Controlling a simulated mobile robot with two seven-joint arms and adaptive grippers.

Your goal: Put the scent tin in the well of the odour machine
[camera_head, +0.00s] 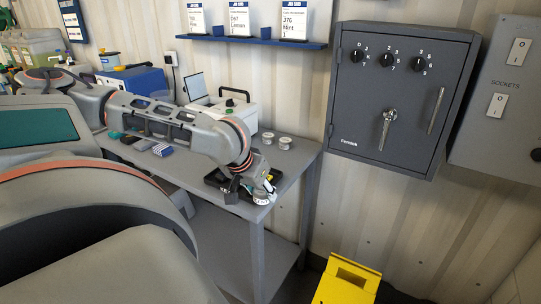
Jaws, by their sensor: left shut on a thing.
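My left gripper (264,191) reaches over the front right corner of the grey bench. It is shut on a small whitish round tin (261,199), which shows just below the fingers. I cannot tell whether the tin touches the bench. Two similar silvery tins (267,138) (284,143) stand on the bench behind the gripper. A white machine with a black handle (238,106), likely the odour machine, stands at the back of the bench, partly hidden behind my left arm. Its well is not visible. My right gripper is out of view.
A blue shelf (250,41) with cards hangs above. A grey wall cabinet (400,95) is at right; a yellow stand (346,284) is on the floor.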

